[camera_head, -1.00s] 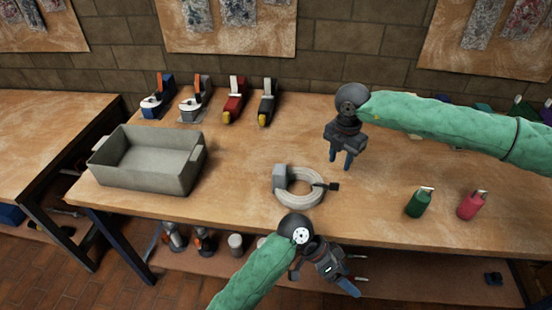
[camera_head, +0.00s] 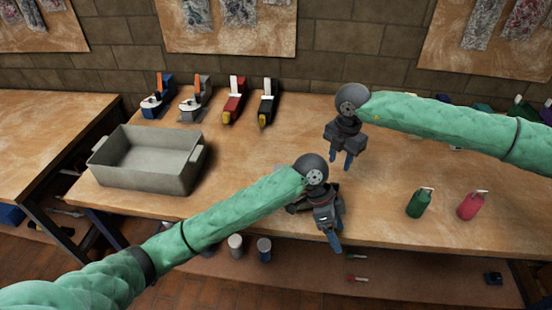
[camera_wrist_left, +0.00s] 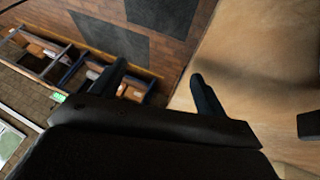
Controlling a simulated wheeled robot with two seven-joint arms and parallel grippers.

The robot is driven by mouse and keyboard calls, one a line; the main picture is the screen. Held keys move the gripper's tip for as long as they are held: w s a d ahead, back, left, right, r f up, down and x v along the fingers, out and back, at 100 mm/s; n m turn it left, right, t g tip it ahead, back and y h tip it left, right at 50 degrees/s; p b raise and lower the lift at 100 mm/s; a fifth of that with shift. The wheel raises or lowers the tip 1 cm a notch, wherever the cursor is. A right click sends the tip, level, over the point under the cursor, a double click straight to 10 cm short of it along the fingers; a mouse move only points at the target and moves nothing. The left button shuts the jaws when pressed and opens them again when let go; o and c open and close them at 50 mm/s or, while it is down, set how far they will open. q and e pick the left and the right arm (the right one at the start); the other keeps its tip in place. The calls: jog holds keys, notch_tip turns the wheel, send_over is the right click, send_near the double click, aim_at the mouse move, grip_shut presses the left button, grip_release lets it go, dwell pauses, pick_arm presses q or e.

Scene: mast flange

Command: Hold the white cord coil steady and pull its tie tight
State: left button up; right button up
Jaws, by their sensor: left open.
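The white cord coil is almost wholly hidden behind my left arm and gripper in the head view; only a small grey patch (camera_head: 281,167) shows above the arm there. Its tie cannot be seen. My left gripper (camera_head: 334,239) is open and empty, pointing down by the bench's front edge. Its two spread fingers also show in the left wrist view (camera_wrist_left: 160,83), with nothing between them. My right gripper (camera_head: 341,163) hangs above the bench behind and right of the left one. Its fingers point down, look apart and hold nothing.
A grey bin (camera_head: 150,175) stands on the bench (camera_head: 400,190) at left. Several clamp-like tools (camera_head: 233,100) line the back. A green padlock-like item (camera_head: 419,203) and a red one (camera_head: 471,206) stand at right. A dark block (camera_wrist_left: 308,125), unidentified, shows in the wrist view.

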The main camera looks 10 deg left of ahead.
pick_arm(q)
jog(key=w+a+r+t+y, duration=0.1)
jog(key=w+a+r+y, duration=0.2)
jog(key=w+a+r, duration=0.35)
jog(key=n+t+y, duration=0.1)
jog(key=t+y, duration=0.1)
jog(key=t, duration=0.1)
send_near(279, 167)
notch_tip(279, 167, down, 5)
jog(key=shift+d+f, duration=0.1)
jog(key=shift+f, duration=0.05)
jog(key=shift+s+a+f, duration=0.35)
jog(key=shift+f, duration=3.75)
